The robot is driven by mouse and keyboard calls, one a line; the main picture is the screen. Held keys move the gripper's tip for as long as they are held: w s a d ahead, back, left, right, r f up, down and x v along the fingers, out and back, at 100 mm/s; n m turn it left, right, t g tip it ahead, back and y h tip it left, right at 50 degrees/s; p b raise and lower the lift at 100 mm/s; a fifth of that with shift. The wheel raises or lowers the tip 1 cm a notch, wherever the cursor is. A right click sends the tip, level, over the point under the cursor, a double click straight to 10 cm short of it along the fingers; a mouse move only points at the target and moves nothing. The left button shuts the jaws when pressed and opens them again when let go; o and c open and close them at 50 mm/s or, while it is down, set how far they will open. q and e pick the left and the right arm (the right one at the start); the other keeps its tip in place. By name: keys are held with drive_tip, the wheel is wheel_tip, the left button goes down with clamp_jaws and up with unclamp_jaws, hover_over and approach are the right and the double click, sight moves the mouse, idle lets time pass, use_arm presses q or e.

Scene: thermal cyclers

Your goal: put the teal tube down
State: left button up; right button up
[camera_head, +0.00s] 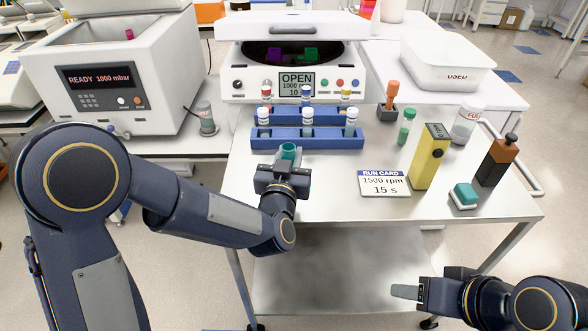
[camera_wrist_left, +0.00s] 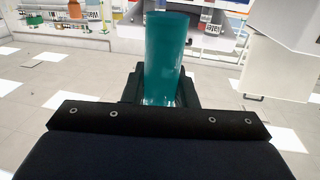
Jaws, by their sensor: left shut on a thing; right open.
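The teal tube (camera_head: 288,150) stands upright in my left gripper (camera_head: 284,171), which is shut on it. In the left wrist view the tube (camera_wrist_left: 166,58) rises between the jaws, its lower end hidden by the gripper. In the head view the gripper is in front of the blue rack, at the front part of the white table (camera_head: 325,200); I cannot tell how high it is above the table. My right gripper (camera_head: 408,292) is open and empty at the lower right, in front of the table.
Blue racks (camera_head: 340,141) hold several capped tubes. Behind them is an open centrifuge (camera_head: 296,85). The table's front left is clear.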

use_arm(q)
drive_tip(key=shift+d+f, duration=0.4)
drive_tip(key=shift+f, duration=0.8)
drive_tip(key=shift+d+f, duration=0.1)
drive_tip(key=shift+f, duration=0.8)
drive_tip(key=shift+f+b, duration=0.25)
drive_tip(key=shift+b, duration=0.3)
drive_tip(key=o, duration=1)
drive_tip(key=shift+r, duration=0.1)
